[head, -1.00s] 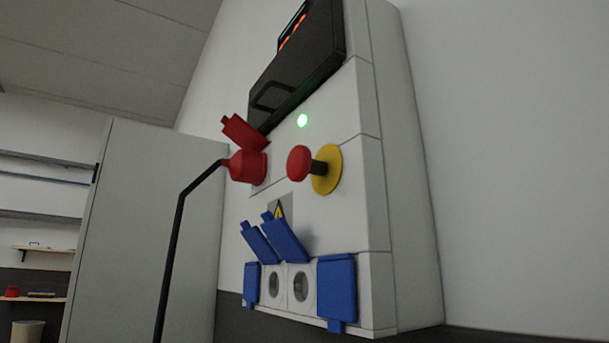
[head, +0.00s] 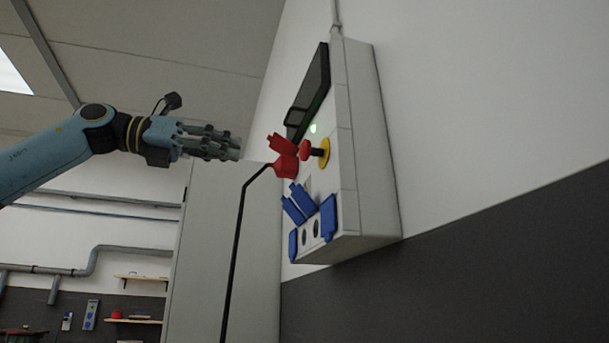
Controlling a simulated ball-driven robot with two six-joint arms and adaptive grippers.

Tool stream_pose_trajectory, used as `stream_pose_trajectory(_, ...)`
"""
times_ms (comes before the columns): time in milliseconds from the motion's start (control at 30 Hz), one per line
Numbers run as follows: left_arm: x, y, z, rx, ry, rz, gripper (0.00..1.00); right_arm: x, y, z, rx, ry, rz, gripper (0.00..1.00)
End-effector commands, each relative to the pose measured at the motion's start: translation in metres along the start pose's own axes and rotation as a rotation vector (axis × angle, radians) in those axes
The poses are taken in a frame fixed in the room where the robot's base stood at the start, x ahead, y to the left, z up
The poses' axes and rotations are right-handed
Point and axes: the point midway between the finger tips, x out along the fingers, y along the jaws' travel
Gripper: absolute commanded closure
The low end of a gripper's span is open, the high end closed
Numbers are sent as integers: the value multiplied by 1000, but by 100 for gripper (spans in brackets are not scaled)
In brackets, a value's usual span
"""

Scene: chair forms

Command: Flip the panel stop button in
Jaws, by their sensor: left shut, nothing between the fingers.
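The stop button (head: 305,149) is a red mushroom head on a dark stem. It stands out from a yellow disc (head: 324,153) on the front of the white wall panel (head: 347,165). My left gripper (head: 238,148) comes in from the left, shut and empty. In the picture it is to the left of the button, with a clear gap between them. A red plug (head: 284,167) with a raised red lid (head: 281,143) sits in the panel just left of the button. My right gripper is not in view.
A black cable (head: 238,245) hangs from the red plug. Blue socket covers (head: 328,217) stick out below the button, two of them raised. A tall grey cabinet (head: 255,270) stands behind, left of the panel.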

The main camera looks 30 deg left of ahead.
Motion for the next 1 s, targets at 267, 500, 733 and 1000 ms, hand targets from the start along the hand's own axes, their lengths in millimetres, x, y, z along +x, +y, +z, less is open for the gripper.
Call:
stream_pose_trajectory(267, -32, -18, 25, 92, -57, 49, 100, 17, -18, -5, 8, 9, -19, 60)
stream_pose_trajectory(500, -32, -18, 27, 90, -59, 47, 100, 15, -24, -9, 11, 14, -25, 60)
stream_pose_trajectory(733, -19, -17, 30, 87, -57, 45, 100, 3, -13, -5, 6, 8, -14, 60)
stream_pose_trajectory(1000, 30, -16, 38, 86, -59, 40, 100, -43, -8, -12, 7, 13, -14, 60)
